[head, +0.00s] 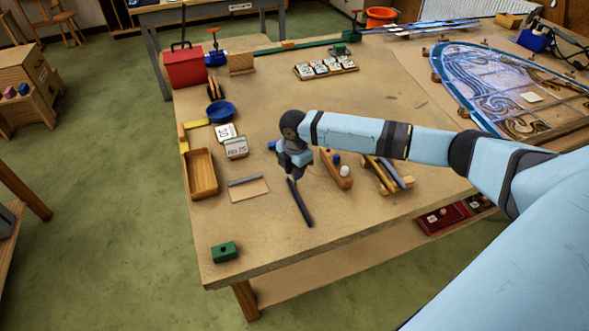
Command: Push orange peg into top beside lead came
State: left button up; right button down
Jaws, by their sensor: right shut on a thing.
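My right gripper (296,165) is over the middle of the workbench (235,185), with its arm reaching in from the right. It is shut on a long, thin dark bar (301,203), which slants down toward the front of the bench. I cannot tell what the bar is or whether it touches the bench. The leaded panel (470,65), with blue glass and dark lead lines, lies at the far right, well away from the gripper. I cannot make out an orange peg. My left gripper is not in view.
A wooden tray (202,173) and a blue bowl (222,112) are on the left. A wooden block with balls (335,167) stands just right of the gripper. A green block (224,252) sits at the front left corner. The front middle is clear.

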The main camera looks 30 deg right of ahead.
jog(key=shift+f, duration=0.75)
jog(key=c, duration=0.9)
grip_release()
